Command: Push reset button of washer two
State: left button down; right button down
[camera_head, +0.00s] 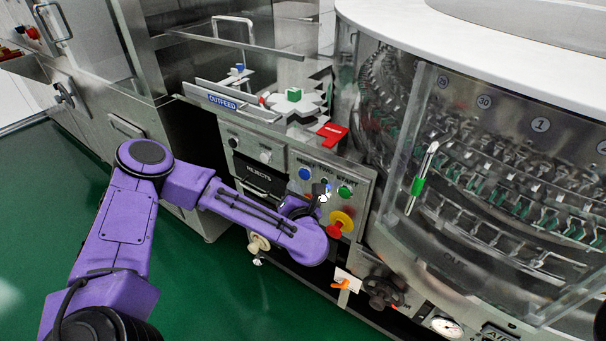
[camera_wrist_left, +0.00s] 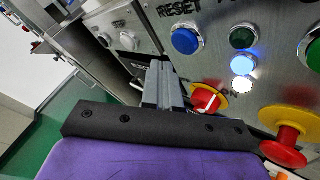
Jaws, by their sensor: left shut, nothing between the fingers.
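The blue button (camera_head: 305,173) sits on the steel control panel below the lettering that includes RESET. In the left wrist view the blue button (camera_wrist_left: 185,41) is fully visible, with RESET above it. My left gripper (camera_head: 323,191) is in front of the panel in the head view, partly hidden by my purple arm. In the left wrist view its grey fingers (camera_wrist_left: 160,70) are together and empty, their tips appearing just below and left of the blue button. A gap shows between them in the picture; the depth to the panel is hard to tell. My right gripper is not in view.
A green button (camera_head: 344,191) and a red emergency knob with a yellow collar (camera_head: 340,222) are right of the blue button. The left wrist view shows lit indicators (camera_wrist_left: 242,65) and a smaller red-yellow switch (camera_wrist_left: 208,98). A red tab (camera_head: 332,131) juts out above the panel.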

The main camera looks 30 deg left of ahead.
pick_arm(q)
jog(key=s+p, duration=0.1)
jog(key=s, duration=0.2)
jog(key=shift+s+a, duration=0.15)
jog(key=shift+s, duration=0.2)
dwell(0.4)
jog(key=s+d+f+m+g+h, duration=0.2)
jog(key=s+d+f+m+h, duration=0.3)
jog(key=f+m, duration=0.4)
jog(key=s+d+f+m+g+h, duration=0.1)
jog(key=s+d+f+m+h, duration=0.45)
jog(key=m, duration=0.55)
jog(key=s+a+f+m+g, duration=0.2)
jog(key=s+f+m+g, duration=0.45)
jog(key=s, duration=0.55)
jog(key=s+a+f+m+y, duration=0.2)
jog(key=s+a+m+y, duration=0.1)
jog(key=s+a, duration=0.2)
jog(key=a, duration=0.2)
jog(key=shift+s+a, duration=0.3)
jog(key=shift+a, duration=0.1)
